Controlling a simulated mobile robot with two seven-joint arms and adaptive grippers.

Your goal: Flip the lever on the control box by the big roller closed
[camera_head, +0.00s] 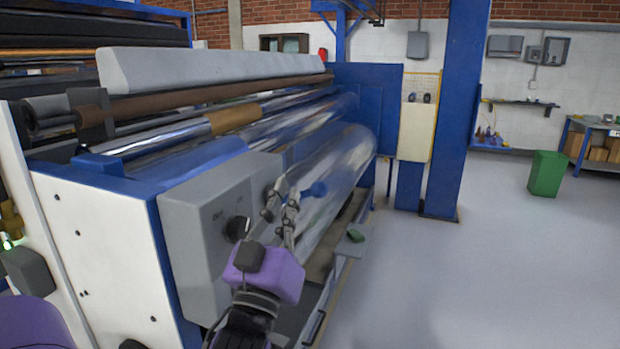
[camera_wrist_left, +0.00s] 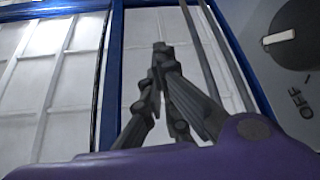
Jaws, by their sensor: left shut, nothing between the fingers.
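The grey control box (camera_head: 190,245) stands at the near end of the machine, beside the big shiny roller (camera_head: 335,180). A round black knob (camera_head: 237,228) is on its face. In the left wrist view the knob (camera_wrist_left: 295,30) shows at the upper right, with a pale pointer bar and an OFF label beside it. My left gripper (camera_head: 280,192) is shut and empty, in front of the box's right part, to the right of the knob. Its fingertips (camera_wrist_left: 161,50) meet in the left wrist view, apart from the knob. My right gripper is in neither view.
The blue and white machine frame (camera_head: 105,235) fills the left. A low grey ledge (camera_head: 350,243) with a small green item runs below the roller. A blue column (camera_head: 455,120) stands behind. A green bin (camera_head: 547,173) stands at the right, and the floor there is clear.

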